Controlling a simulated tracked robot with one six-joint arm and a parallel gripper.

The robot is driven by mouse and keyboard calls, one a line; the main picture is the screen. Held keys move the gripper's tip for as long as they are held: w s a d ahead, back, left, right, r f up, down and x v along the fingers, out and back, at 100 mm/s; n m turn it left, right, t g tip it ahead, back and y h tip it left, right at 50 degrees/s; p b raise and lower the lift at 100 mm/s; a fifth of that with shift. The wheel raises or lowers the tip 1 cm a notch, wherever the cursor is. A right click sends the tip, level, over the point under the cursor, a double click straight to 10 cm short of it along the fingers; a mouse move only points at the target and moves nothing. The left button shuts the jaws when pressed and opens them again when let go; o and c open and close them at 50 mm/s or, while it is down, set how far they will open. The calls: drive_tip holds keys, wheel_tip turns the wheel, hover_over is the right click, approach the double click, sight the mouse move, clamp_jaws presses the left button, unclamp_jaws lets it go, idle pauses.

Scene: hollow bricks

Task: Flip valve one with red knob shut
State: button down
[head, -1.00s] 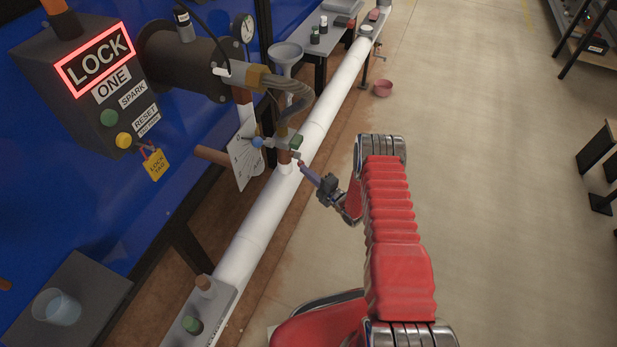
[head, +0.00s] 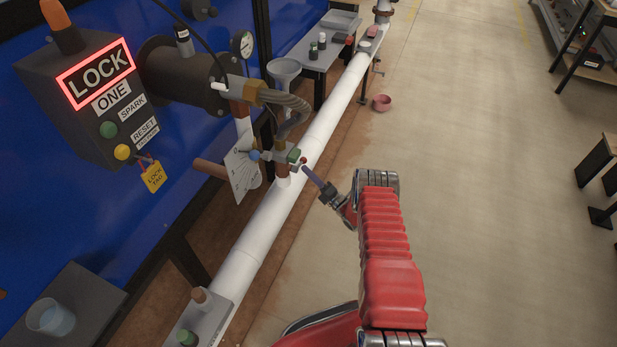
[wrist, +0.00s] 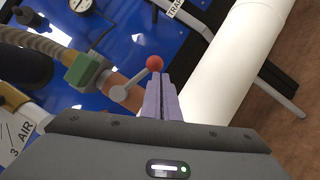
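The red knob (wrist: 154,63) sits on the end of a short grey lever (wrist: 118,93) in the wrist view. The lever slants up to the right from a copper-coloured pipe beside a green valve part (wrist: 85,74). In the head view, the knob (head: 303,160) is tiny, just right of the green part (head: 294,155). My gripper (wrist: 161,80) has its purple fingers together, with only a thin line between them and nothing visible held. In the wrist view, the fingertips appear just below the knob; I cannot tell whether they touch. In the head view, my gripper (head: 306,170) is beside the knob.
A thick white pipe (head: 245,255) runs diagonally beneath the valve. A panel marked AIR (head: 243,168), a blue knob (head: 254,155) and hoses (head: 290,105) crowd the valve's left side. Open floor (head: 480,180) lies to the right.

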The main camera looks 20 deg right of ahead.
drive_tip(key=shift+w+d+r, duration=0.25)
drive_tip(key=shift+d+r, duration=0.05)
drive_tip(key=shift+r, duration=0.2)
drive_tip(key=shift+w+d+r, duration=0.25)
drive_tip(key=shift+d+r, duration=0.05)
drive_tip(key=shift+r, duration=0.2)
drive_tip(key=s+d+f, duration=0.5)
drive_tip(key=s+f, duration=0.2)
drive_tip(key=s, duration=0.3)
drive_tip(key=shift+f, duration=0.15)
